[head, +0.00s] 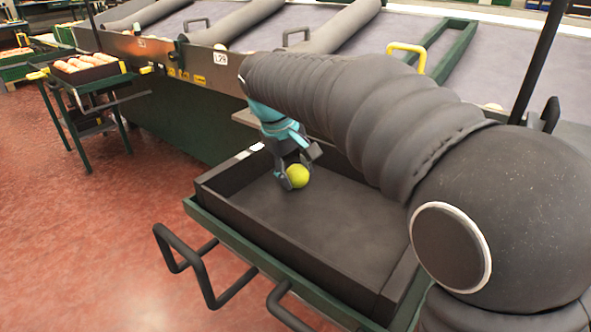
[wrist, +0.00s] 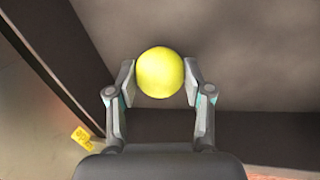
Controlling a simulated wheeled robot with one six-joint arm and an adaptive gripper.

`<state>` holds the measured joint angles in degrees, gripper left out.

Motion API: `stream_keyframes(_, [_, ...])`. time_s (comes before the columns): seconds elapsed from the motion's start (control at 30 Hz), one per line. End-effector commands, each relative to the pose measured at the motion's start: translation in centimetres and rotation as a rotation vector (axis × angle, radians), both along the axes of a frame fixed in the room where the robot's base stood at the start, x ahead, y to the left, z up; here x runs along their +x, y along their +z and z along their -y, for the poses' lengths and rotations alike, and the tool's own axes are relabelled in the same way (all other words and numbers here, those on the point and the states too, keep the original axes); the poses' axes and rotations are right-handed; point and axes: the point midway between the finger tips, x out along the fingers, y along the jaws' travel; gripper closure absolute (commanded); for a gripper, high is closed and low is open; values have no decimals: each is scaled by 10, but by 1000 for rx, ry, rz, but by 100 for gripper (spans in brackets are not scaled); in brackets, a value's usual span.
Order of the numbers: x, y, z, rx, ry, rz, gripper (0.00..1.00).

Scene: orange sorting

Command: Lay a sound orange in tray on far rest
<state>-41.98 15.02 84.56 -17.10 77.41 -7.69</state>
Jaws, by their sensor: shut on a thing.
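A round yellow-green fruit (head: 298,176) is held in my gripper (head: 296,172), over the near dark tray (head: 262,236). In the wrist view the fruit (wrist: 160,72) sits between the two fingers of my gripper (wrist: 160,80), smooth and evenly yellow on the side that shows. The dark tray floor (wrist: 235,40) lies beyond it, and a tray wall (wrist: 85,50) runs along the left. Whether the fruit touches the floor I cannot tell. The near tray looks empty otherwise, though my arm hides part of it.
A far stand at the left bears a tray of several orange fruits (head: 85,66). The near tray rests on a green frame with dark handles (head: 185,262). A conveyor table with grey padded dividers (head: 240,22) runs behind. Red floor (head: 90,220) is clear at the left.

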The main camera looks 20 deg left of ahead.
Motion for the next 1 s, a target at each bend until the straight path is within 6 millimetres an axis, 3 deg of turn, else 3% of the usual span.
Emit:
stream_keyframes(0.23, [0,-1,0,0,0,0,85])
stream_keyframes(0.27, [0,-1,0,0,0,0,47])
stream_keyframes(0.37, [0,-1,0,0,0,0,22])
stream_keyframes(0.6, [0,-1,0,0,0,0,20])
stream_keyframes(0.7, [0,-1,0,-1,0,-1,0])
stream_keyframes(1.0, [0,-1,0,-1,0,-1,0])
